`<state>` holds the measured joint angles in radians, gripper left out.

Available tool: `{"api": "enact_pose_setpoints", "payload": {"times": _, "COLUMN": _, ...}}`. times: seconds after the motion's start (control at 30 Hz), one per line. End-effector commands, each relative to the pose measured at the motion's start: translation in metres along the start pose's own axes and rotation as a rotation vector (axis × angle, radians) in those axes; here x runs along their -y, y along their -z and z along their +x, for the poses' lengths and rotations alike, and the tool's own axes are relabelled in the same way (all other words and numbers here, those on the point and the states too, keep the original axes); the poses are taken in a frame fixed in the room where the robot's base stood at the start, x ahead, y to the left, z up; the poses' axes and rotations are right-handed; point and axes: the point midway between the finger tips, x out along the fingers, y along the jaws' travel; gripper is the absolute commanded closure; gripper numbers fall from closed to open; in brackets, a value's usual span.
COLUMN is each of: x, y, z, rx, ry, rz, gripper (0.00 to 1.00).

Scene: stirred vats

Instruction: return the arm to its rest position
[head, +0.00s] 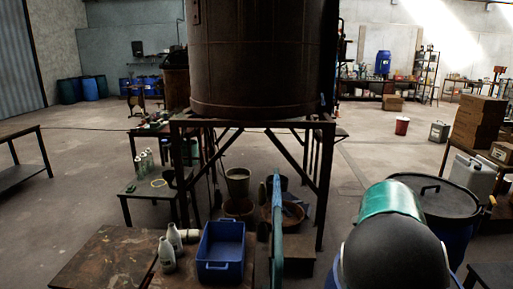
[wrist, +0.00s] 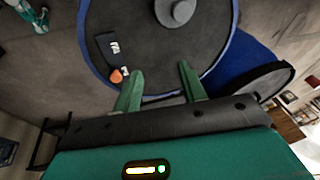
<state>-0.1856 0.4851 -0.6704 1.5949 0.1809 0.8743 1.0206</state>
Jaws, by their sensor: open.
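My gripper (wrist: 160,68) shows in the wrist view. Its two green fingers are spread apart with nothing between them. Past the fingertips is a dark round surface (wrist: 150,50) with a blue rim. On it lie a small dark flat piece with a white mark (wrist: 110,45), a small orange thing (wrist: 116,76) and a grey round piece (wrist: 175,10). In the head view, a dark dome and green band of my own arm (head: 395,245) fill the lower right. My fingers cannot be made out there.
A large rusty vat (head: 262,60) stands on a metal frame ahead. A blue bin (head: 222,250) and pale bottles (head: 167,255) are on a low table at front. A black-lidded blue drum (head: 450,200) stands behind my arm at right. Open floor (head: 75,180) lies at left.

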Motion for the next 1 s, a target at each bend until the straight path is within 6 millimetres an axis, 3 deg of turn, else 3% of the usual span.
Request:
{"api": "enact_pose_setpoints", "payload": {"times": 0.37, "x": -0.063, "y": -0.067, "z": -0.087, "rx": 0.171, "ry": 0.145, "rz": -0.355, "gripper": 0.59}}
{"api": "enact_pose_setpoints", "payload": {"times": 0.6, "x": -0.116, "y": -0.116, "z": -0.142, "rx": 0.197, "ry": 0.261, "rz": -0.655, "gripper": 0.59}}
{"api": "enact_pose_setpoints", "payload": {"times": 0.8, "x": -0.167, "y": -0.154, "z": -0.177, "rx": 0.157, "ry": 0.347, "rz": -0.920, "gripper": 0.59}}
{"api": "enact_pose_setpoints", "payload": {"times": 1.0, "x": -0.222, "y": -0.188, "z": -0.197, "rx": 0.065, "ry": 0.401, "rz": -1.187, "gripper": 0.59}}
